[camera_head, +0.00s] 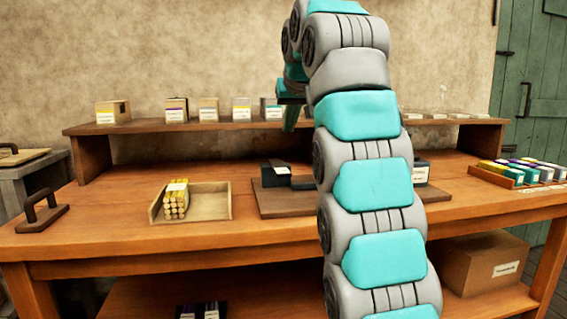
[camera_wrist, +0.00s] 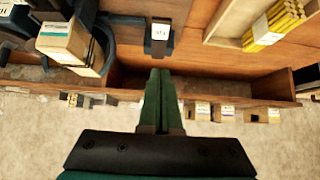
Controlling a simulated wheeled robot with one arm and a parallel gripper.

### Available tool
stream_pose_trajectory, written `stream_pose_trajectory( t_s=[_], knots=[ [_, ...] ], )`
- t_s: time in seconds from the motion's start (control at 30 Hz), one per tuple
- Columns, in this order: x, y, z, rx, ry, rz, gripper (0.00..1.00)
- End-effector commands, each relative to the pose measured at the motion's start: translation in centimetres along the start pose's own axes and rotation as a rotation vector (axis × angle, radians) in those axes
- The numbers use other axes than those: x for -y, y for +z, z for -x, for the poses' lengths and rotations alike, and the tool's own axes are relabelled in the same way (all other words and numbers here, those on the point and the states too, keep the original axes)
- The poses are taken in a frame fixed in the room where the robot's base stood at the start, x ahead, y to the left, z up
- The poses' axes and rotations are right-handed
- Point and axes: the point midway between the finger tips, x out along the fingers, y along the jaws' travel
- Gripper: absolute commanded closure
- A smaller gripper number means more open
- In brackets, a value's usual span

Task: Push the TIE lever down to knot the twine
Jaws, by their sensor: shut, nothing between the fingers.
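In the wrist view a black lever end with a white label (camera_wrist: 159,33), its letters too small to read surely, lies just beyond my fingertips. My gripper (camera_wrist: 160,72) has its two green fingers together and empty. A small gap seems to separate the fingertips from the lever. In the head view my gripper (camera_head: 290,118) hangs above the dark press (camera_head: 281,174), which stands on a wooden board (camera_head: 285,204). My arm hides the middle of the press. In the wrist view a labelled pale block (camera_wrist: 68,40) sits in the black frame at left. No twine is clearly visible.
A wooden tray (camera_head: 218,208) with yellow sticks (camera_head: 175,199) is left of the press. A raised shelf (camera_head: 225,126) with small boxes runs behind. A tray of coloured packs (camera_head: 520,172) is at right, and a handled block (camera_head: 42,215) at far left.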

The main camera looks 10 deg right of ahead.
Motion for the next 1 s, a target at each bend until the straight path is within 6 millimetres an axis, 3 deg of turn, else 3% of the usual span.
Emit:
stream_pose_trajectory(
  t_s=[0.47, 1.0],
  knots=[
    [0.0, 0.1, -0.9, 0.004, 0.0, 0.0, 1.0],
    [0.0, 0.2, -8.7, 0.005, 0.0, 0.0, 1.0]
  ],
)
